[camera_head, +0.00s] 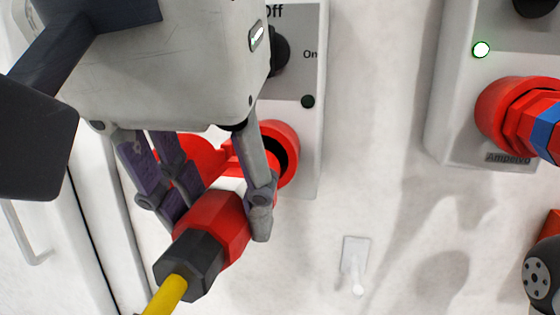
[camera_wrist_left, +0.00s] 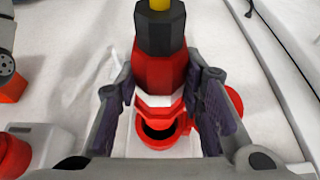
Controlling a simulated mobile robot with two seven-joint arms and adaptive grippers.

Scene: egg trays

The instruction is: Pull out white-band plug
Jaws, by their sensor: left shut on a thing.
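The white-band plug (camera_head: 212,222) is red with a black rear end and a yellow cable. Its white band (camera_wrist_left: 158,100) shows between the fingers in the left wrist view. My left gripper (camera_head: 225,195) is shut on the plug, with fingers on both sides of it. The red socket (camera_head: 289,152) on the wall box is behind the plug, and its dark opening (camera_wrist_left: 158,133) is visible. The plug's front appears clear of the opening and tilts down toward the camera. Part of the socket and plug is hidden by the fingers. My right gripper is not in view.
The socket's box has a knob (camera_head: 280,50) marked Off and On and a dark lamp (camera_head: 308,101). A small white hook (camera_head: 356,262) is on the wall.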

